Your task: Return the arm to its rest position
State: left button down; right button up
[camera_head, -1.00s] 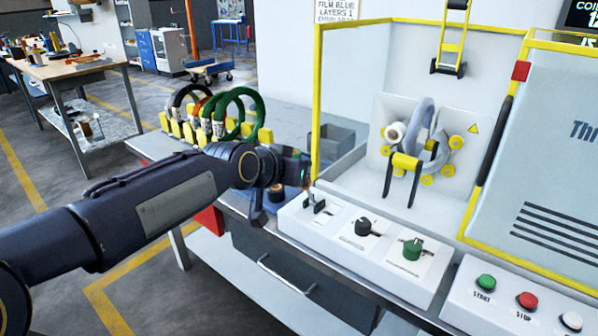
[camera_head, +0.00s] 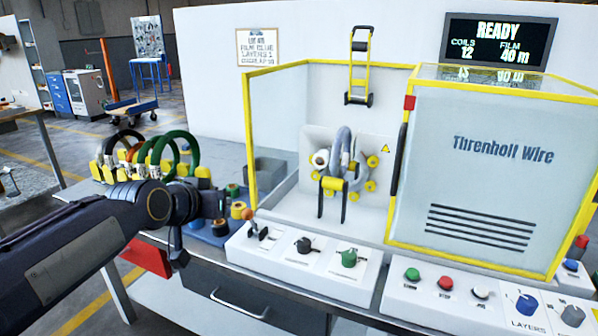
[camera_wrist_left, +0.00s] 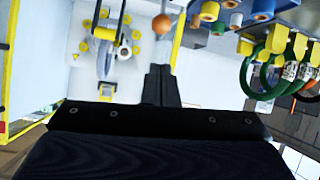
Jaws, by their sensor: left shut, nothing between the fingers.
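My left arm comes in from the left in the head view. Its gripper (camera_head: 216,205) is over the bench's front edge, left of the switch panel (camera_head: 268,262). In the left wrist view the fingers (camera_wrist_left: 158,82) are together and nothing shows between them. The gripper appears apart from the controls and coils. A grey coil (camera_head: 341,155) stands on the yellow rollers inside the wrapping machine. It also shows, tilted, in the left wrist view (camera_wrist_left: 106,50). My right gripper is not in view.
Film rolls (camera_head: 238,209) and an orange ball (camera_head: 247,214) are close to the gripper. The machine's yellow frame (camera_head: 250,140) rises to the right. The display (camera_head: 500,42) reads READY.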

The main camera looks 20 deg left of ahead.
pick_arm(q)
jog(key=shift+s+f, duration=0.1)
